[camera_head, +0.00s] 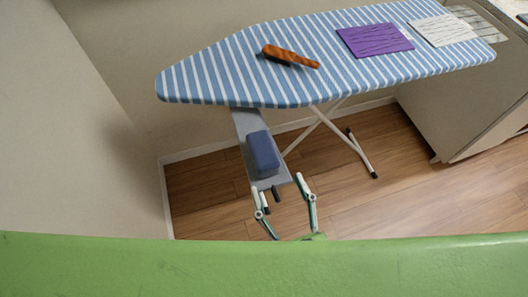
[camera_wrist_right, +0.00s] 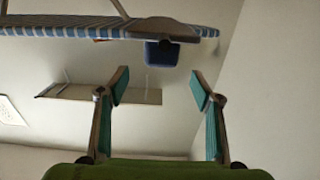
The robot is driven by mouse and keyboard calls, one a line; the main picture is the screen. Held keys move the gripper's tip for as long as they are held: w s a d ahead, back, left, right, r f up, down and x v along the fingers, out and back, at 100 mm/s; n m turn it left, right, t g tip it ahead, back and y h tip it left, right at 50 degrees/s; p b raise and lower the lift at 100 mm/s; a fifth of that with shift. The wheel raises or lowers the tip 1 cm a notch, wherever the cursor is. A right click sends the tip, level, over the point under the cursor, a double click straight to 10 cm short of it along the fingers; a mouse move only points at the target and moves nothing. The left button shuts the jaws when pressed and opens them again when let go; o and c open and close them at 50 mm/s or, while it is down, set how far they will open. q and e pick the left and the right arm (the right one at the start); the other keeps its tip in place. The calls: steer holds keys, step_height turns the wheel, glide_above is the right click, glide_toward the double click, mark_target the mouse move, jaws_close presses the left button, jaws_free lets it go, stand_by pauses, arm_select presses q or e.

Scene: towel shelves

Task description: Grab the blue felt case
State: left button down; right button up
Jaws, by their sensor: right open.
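The blue felt case (camera_head: 262,155) is a small dark blue block with rounded edges. It rests on the narrow grey rest (camera_head: 245,124) that sticks out from the ironing board's near left end. My right gripper (camera_head: 278,184) is open and empty, just on the near side of the case and apart from it. In the right wrist view, the case (camera_wrist_right: 161,54) shows beyond the gap between the open fingertips (camera_wrist_right: 159,78), roughly centred between them. My left gripper is not in view.
The ironing board (camera_head: 215,78) has a blue and white striped cover. On it lie a brown brush-like object (camera_head: 290,56), a purple cloth (camera_head: 375,40) and a white cloth (camera_head: 442,30). A cabinet (camera_head: 450,105) stands at right. A wall (camera_head: 75,130) is close at left. Wood floor is clear at right.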

mark_target(271, 169)
steer(key=x, duration=0.6)
steer(key=shift+w+p, duration=0.1)
steer(key=shift+p, duration=0.3)
steer(key=shift+w+a, duration=0.2)
steer(key=shift+w, duration=0.25)
steer(key=p+x, duration=0.1)
steer(key=x, duration=0.2)
steer(key=shift+w+a+r, duration=0.1)
steer(key=shift+w+a, duration=0.05)
steer(key=shift+w, duration=0.15)
steer(key=shift+w+a, duration=0.15)
steer(key=shift+w, duration=0.35)
steer(key=c, duration=1.2)
